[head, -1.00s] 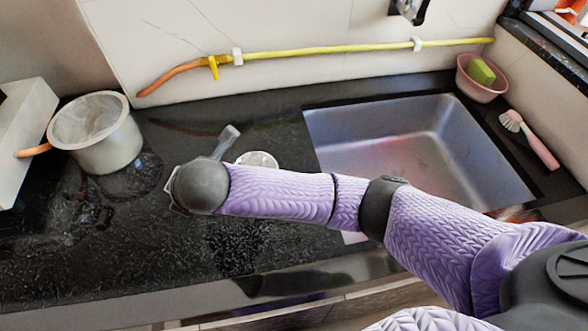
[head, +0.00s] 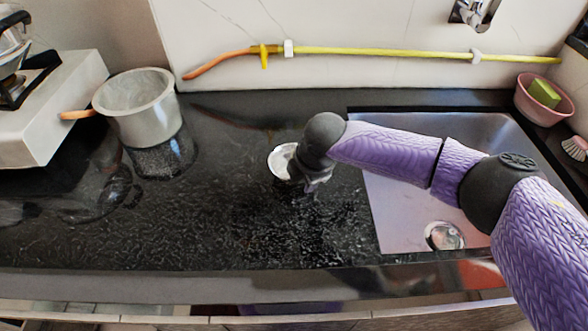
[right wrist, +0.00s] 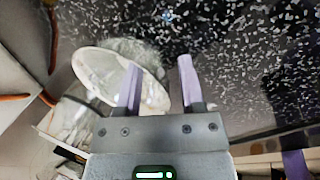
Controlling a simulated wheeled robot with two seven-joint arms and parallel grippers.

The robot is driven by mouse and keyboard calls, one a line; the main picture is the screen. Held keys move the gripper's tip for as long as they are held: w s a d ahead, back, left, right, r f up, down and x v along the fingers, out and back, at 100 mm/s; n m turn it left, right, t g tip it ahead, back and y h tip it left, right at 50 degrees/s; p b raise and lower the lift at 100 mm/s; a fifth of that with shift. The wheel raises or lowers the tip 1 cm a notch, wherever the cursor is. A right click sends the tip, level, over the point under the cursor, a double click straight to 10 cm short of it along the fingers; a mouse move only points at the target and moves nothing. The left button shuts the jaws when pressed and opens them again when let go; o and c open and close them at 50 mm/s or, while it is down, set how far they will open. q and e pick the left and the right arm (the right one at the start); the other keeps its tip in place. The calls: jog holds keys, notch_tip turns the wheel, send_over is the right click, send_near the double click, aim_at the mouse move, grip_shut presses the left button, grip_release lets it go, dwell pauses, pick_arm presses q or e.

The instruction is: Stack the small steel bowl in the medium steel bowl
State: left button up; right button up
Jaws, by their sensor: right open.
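One steel bowl (head: 281,158) stands on the dark counter, left of the sink. My right wrist covers its right side. I cannot tell whether it is the small or the medium bowl, and no second bowl shows clearly on the counter. My right gripper (head: 308,200) is just in front and to the right of this bowl, mostly hidden under the wrist. My left gripper is not in view.
A large pale pot (head: 138,108) stands at the left beside the white stove (head: 50,115). The sink (head: 400,180) at the right holds a round shiny part, perhaps a drain. A pink bowl (head: 541,103) holds a green sponge. The front counter is clear.

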jog(key=shift+s+a+r, duration=0.1)
jog(key=shift+s+r, duration=0.05)
jog(key=shift+r, duration=0.05)
jog(key=c, duration=0.4)
grip_shut()
jog(key=shift+f, duration=0.1)
dwell(0.6)
